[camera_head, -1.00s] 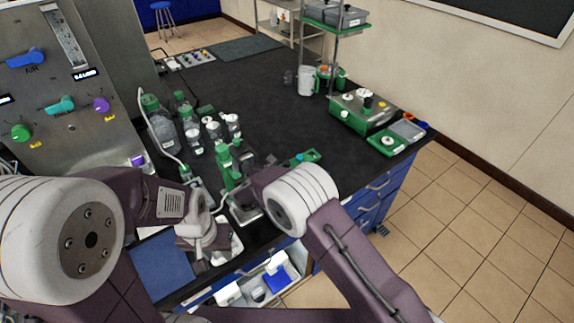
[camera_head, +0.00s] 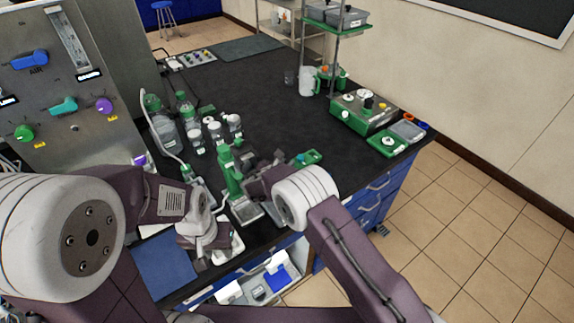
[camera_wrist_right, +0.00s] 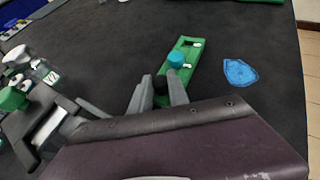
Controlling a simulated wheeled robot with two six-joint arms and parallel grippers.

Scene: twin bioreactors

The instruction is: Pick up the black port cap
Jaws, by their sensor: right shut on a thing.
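The black port cap (camera_wrist_right: 161,84) shows in the right wrist view, between the fingertips of my right gripper (camera_wrist_right: 160,92). The gripper is shut on it, at the near end of a green holder strip (camera_wrist_right: 184,52). A blue cap (camera_wrist_right: 176,60) sits on that strip just beyond. I cannot tell whether the black cap touches the strip. In the head view my right gripper (camera_head: 272,161) is beside the green strip (camera_head: 310,157), and the black cap is not distinguishable. My left gripper (camera_head: 203,236) is low at the left, with its fingers not clear.
A green-based device (camera_head: 362,112) is at the right edge of the black bench. A blue patch (camera_wrist_right: 240,72) lies right of the strip. The bench's middle is clear.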

